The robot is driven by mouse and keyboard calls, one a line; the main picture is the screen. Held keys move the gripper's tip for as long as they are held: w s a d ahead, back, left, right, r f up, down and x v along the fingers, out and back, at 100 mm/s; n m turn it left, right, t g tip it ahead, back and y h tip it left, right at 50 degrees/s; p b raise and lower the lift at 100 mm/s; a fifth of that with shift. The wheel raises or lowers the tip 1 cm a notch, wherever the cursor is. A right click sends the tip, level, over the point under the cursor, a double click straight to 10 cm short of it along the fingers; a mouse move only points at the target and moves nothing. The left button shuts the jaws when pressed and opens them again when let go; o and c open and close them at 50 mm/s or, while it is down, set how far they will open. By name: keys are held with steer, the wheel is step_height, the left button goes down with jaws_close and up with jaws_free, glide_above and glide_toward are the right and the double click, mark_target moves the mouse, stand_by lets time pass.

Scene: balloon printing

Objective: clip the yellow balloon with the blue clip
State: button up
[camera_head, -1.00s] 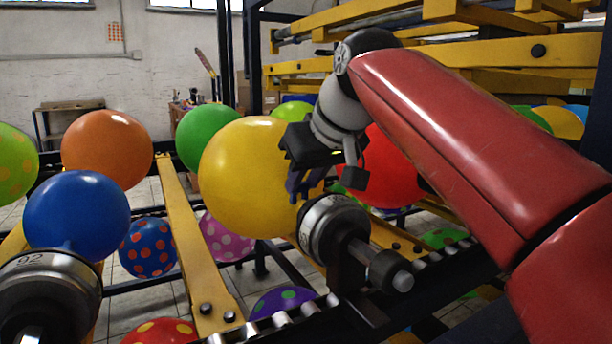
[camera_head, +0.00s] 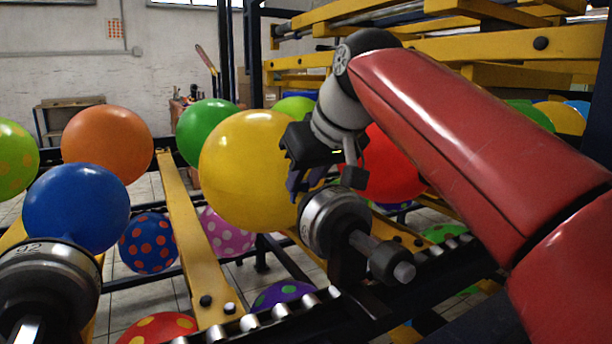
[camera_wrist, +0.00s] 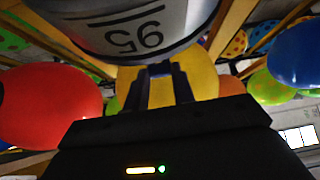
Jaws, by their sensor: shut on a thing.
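The yellow balloon (camera_head: 243,170) sits on a round metal nozzle (camera_head: 327,218) marked with a number, its neck toward the nozzle. My gripper (camera_head: 297,187) is beside the balloon's right side, just above and behind the nozzle, with its fingers pointing down. It is shut on the blue clip (camera_wrist: 160,72), a small dark blue piece that is hard to tell from the dark fingers. In the wrist view the yellow balloon (camera_wrist: 205,82) lies straight beyond the fingertips, under the nozzle marked 95 (camera_wrist: 140,35). The balloon's neck is mostly hidden, and contact with the clip cannot be told.
A blue balloon (camera_head: 76,207) sits on another nozzle (camera_head: 45,285) at the left. A red balloon (camera_head: 385,170) is close behind my gripper. Orange (camera_head: 107,146) and green (camera_head: 207,130) balloons stand behind. A yellow beam (camera_head: 188,235) and the roller rail (camera_head: 270,318) are in front.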

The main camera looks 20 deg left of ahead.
steer(key=shift+f, duration=0.35)
stand_by(0.5)
steer(key=o, duration=1)
steer(key=shift+c, duration=0.2)
steer(key=r+p, duration=0.4)
steer(key=r, duration=0.1)
steer(key=shift+s+d+r+p, duration=0.1)
steer(key=shift+s+d+p, duration=0.05)
steer(key=shift+d+p, duration=0.15)
steer(key=shift+s+d+r, duration=0.1)
steer(key=shift+r, duration=0.85)
steer(key=shift+s+d+r, duration=0.1)
steer(key=shift+r, duration=0.8)
